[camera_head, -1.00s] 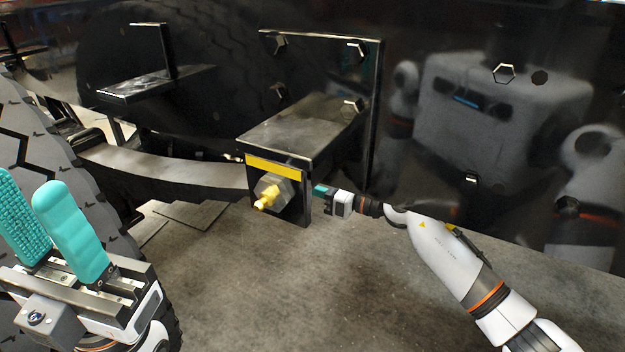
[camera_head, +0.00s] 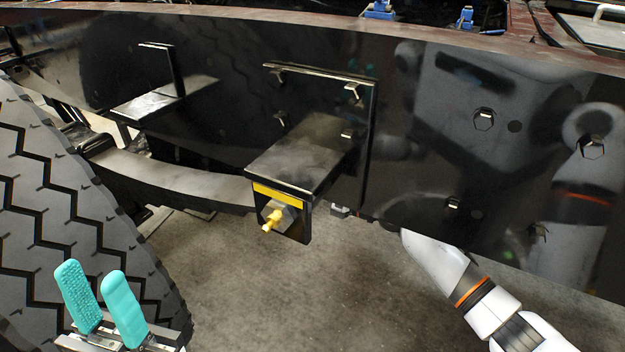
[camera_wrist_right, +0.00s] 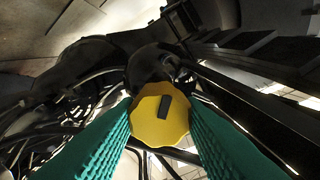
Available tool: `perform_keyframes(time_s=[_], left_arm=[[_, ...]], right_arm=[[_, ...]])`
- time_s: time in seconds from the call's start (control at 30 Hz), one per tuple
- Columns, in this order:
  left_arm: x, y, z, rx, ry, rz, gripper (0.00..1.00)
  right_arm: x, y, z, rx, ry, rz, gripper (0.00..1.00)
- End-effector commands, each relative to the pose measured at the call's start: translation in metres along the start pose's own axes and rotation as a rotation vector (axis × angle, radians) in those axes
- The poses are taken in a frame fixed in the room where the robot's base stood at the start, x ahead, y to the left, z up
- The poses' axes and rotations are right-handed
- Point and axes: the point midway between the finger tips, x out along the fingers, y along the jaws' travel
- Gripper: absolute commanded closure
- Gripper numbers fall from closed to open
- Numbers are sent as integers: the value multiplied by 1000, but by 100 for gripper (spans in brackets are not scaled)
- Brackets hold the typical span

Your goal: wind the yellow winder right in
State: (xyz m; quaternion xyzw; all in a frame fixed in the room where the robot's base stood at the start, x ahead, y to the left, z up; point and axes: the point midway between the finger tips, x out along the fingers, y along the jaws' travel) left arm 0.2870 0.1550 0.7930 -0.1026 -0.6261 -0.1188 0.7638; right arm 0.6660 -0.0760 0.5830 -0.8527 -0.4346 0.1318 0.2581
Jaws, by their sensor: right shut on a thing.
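The yellow winder (camera_wrist_right: 158,124) shows in the right wrist view as a faceted yellow knob with a dark slot in its face. My right gripper (camera_wrist_right: 162,112) has its two teal fingers on either side of it, shut on it.
A yellow fitting (camera_head: 271,221) on a hex nut sticks out of the bracket's front plate, under a yellow strip. A large tyre (camera_head: 60,190) stands at the left. The black chassis rail (camera_head: 440,150) runs across behind. The floor (camera_head: 260,300) below is clear.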

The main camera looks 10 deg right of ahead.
Motion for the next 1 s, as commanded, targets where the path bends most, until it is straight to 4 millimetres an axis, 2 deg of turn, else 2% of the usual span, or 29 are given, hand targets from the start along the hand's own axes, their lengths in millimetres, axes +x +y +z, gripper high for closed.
perform_keyframes(time_s=[0.47,0.5,0.63,0.9,1.0], left_arm=[[-2,0,1,-1,8,3,64],[-2,0,1,-1,8,3,64],[-2,0,1,-2,8,3,64],[-1,0,1,-2,8,3,64],[1,0,1,-2,8,3,64]], right_arm=[[-1,1,0,21,0,1,88],[-1,1,0,21,0,1,63],[-1,1,0,20,0,1,43],[-1,0,0,20,0,1,43],[-7,0,0,20,0,2,43]])
